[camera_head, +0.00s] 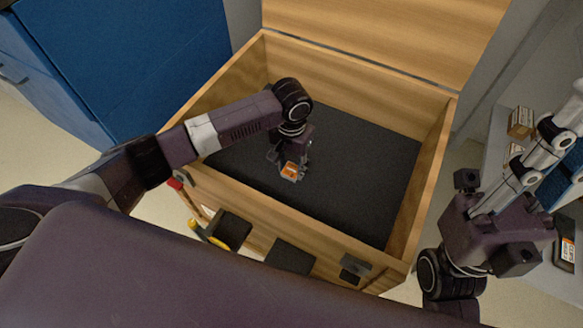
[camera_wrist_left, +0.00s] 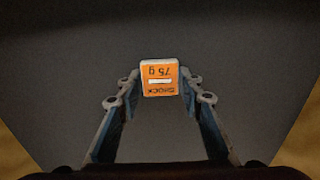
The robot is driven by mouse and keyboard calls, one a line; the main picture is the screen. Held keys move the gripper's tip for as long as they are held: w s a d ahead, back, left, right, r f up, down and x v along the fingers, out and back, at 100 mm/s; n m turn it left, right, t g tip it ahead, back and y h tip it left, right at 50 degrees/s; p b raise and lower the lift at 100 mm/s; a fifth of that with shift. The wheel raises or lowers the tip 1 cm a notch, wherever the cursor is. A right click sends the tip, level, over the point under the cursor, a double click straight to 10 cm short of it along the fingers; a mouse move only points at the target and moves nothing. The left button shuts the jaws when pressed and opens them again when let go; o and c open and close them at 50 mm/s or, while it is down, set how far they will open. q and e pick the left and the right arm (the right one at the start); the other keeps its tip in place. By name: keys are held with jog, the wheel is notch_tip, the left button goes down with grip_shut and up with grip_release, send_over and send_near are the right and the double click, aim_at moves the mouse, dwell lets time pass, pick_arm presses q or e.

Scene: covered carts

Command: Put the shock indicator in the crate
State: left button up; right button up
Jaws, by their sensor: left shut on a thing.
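The shock indicator (camera_head: 290,171) is a small orange and white block. I cannot tell whether the block touches the floor. My right arm is at the right, outside the crate; its fingertips are not clear.
A blue cabinet (camera_head: 130,60) stands at the left. A grey shelf at the right holds small boxes (camera_head: 520,122) and a dark device (camera_head: 566,245). Tools with red and yellow handles (camera_head: 214,240) hang at the crate's front. The crate's dark floor (camera_head: 345,165) is bare around the gripper.

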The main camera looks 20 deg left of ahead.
pick_arm(q)
jog(key=o, duration=0.8)
